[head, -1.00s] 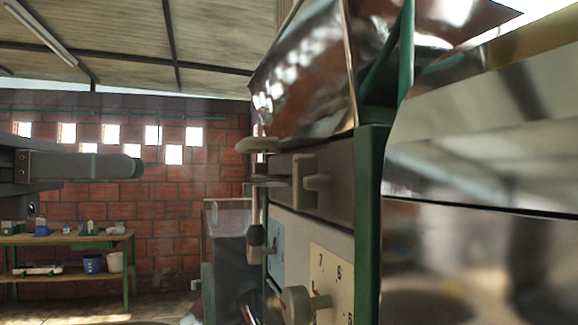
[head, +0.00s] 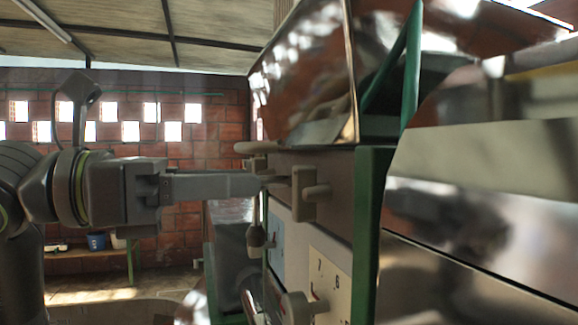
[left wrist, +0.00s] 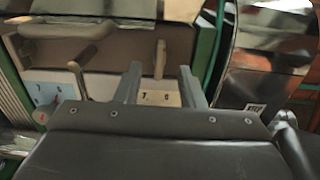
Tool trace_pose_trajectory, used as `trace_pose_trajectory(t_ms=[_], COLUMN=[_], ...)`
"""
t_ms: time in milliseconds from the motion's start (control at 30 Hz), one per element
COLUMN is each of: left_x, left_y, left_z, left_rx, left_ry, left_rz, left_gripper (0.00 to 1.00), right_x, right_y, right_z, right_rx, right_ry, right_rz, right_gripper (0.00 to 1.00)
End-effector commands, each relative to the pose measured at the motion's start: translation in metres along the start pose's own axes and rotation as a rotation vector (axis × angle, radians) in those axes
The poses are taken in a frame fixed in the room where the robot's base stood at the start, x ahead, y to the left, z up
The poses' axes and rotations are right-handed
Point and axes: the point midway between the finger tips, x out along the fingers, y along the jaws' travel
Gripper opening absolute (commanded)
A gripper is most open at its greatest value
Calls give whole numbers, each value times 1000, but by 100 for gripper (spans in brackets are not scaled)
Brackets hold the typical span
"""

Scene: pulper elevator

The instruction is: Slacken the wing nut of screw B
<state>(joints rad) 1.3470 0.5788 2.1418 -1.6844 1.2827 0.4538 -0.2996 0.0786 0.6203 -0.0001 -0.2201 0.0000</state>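A beige wing nut (head: 303,194) stands with its wing upright on the dark panel of the machine, above the nearer number plate. It also shows in the left wrist view (left wrist: 160,59), where it appears between the two fingertips. I see no letter B to confirm which screw it is on. A second beige wing-like piece (head: 257,147) lies level farther along, seen at upper left in the wrist view (left wrist: 60,29). My left gripper (head: 270,183) points at the panel with fingers apart and nothing visibly gripped; contact with the nut cannot be told. My right gripper is not in view.
Below are the nearer number plate (head: 330,277), a beige knob (head: 297,306) and a lever with a rounded grip (head: 255,236). A green frame post (head: 370,235) and shiny sheet metal (head: 480,215) stand to the right. A workbench (head: 90,253) is far back left.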

Motion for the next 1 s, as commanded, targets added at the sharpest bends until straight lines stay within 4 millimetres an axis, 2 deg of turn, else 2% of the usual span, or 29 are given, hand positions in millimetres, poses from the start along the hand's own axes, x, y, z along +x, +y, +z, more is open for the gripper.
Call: trace_pose_trajectory(t_ms=[500,700,1000], left_x=[53,63,66], left_y=[-1,-1,0], left_z=[2,1,0], left_rx=[-1,-1,0], left_ry=[-2,0,0], left_rz=[-4,-2,1], left_gripper=[36,36,36], right_x=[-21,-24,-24], right_y=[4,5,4], right_z=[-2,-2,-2], right_rx=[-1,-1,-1], right_ry=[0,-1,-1], right_rz=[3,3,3], right_gripper=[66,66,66])
